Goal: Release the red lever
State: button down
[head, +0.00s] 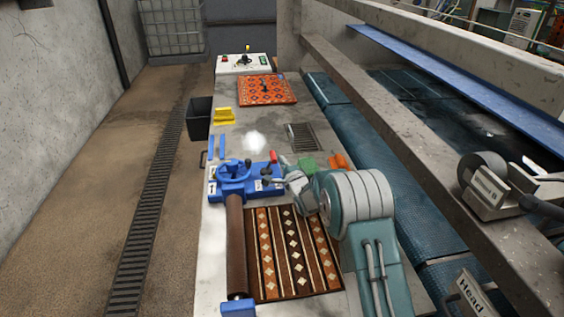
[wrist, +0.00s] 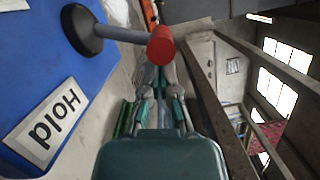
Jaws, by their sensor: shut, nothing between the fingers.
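The red lever (wrist: 160,46) has a red knob on a grey shaft rising from a black round base (wrist: 82,30). It stands on a blue panel (wrist: 110,62) beside a white "Hold" label (wrist: 45,122). In the head view the red knob (head: 273,156) shows at the right end of the blue unit (head: 236,188). My gripper (wrist: 160,82) is shut and empty, its fingertips close to the knob. The knob hides part of the tips, and I cannot tell whether they touch. In the head view my gripper (head: 282,176) is just right of the lever base.
A blue handwheel (head: 234,169) stands left of the lever. A brown roller (head: 236,245) and a striped rug (head: 292,252) lie in front. Green (head: 308,164) and orange (head: 342,161) blocks sit right of my gripper. An orange rug (head: 266,89) lies farther back.

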jog(key=shift+s+a+r+n, duration=0.1)
jog(key=shift+a+r+n, duration=0.3)
jog(key=shift+n, duration=0.4)
dwell(0.4)
jog(key=shift+s+a+r+n+g, duration=0.1)
jog(key=shift+a+r+n+g, duration=0.35)
jog(key=shift+n, duration=0.55)
jog(key=n, duration=0.1)
jog(key=a+n, duration=0.1)
jog(key=a+n+h, duration=0.1)
jog(key=shift+s+a+r+n+g, duration=0.2)
jog(key=shift+s+r+n+g, duration=0.05)
jog(key=shift+r+n, duration=0.05)
jog(key=shift+s+a, duration=0.1)
jog(key=shift+a, duration=0.7)
jog(key=shift+r, duration=0.1)
